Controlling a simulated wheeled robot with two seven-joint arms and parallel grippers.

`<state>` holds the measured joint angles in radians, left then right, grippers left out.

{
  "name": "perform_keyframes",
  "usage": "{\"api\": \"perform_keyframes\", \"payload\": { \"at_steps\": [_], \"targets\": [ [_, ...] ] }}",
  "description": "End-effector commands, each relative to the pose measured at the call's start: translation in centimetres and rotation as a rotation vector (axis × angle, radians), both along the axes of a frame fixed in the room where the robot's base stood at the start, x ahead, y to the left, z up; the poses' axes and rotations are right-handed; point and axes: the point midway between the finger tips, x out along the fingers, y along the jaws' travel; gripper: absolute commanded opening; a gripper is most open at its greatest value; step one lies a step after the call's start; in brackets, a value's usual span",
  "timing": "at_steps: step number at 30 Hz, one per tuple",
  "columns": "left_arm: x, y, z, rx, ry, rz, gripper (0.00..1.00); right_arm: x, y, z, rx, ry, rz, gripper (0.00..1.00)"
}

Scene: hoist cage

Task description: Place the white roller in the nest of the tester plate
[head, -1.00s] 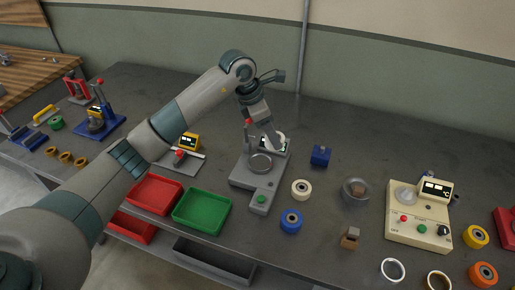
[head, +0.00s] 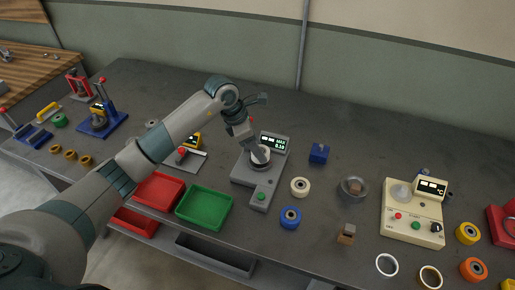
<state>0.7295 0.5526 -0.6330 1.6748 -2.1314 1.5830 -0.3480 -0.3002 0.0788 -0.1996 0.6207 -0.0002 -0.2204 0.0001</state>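The grey tester (head: 245,177) stands on the bench with a lit display at its back. Its round nest plate (head: 262,167) is partly covered by my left gripper (head: 258,152). The gripper points down over the plate and appears shut on a white roller (head: 262,154), of which only part shows. The roller is at or just above the plate; I cannot tell whether it touches. A cream-white roller with a dark centre (head: 300,187) lies on the bench right of the tester. My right gripper is not in view.
A blue roller (head: 290,217) and a blue block (head: 319,153) are near the tester. A green tray (head: 204,208) and a red tray (head: 159,190) lie to its left. A grey bowl (head: 352,187) and a beige meter (head: 413,212) stand to the right.

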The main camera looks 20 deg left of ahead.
Motion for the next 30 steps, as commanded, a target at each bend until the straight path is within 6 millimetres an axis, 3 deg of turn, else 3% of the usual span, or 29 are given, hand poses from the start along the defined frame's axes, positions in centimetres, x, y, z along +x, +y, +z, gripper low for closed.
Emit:
{"api": "perform_keyframes", "payload": {
  "at_steps": [4, 17, 18, 30],
  "targets": [
    [0.0, 0.0, -1.1, -0.001, 0.0, 0.001, 0.13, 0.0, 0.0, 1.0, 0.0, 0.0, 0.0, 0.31],
    [0.1, 0.0, -1.8, -0.001, -0.003, 0.001, 0.13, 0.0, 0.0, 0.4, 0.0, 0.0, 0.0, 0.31],
    [0.0, 0.0, -1.7, 0.0, -0.001, 0.0, 0.53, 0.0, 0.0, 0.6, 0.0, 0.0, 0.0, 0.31],
    [0.0, 0.0, -1.5, 0.0, 0.0, 0.0, 0.53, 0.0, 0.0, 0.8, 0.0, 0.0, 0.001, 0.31]
  ]
}}
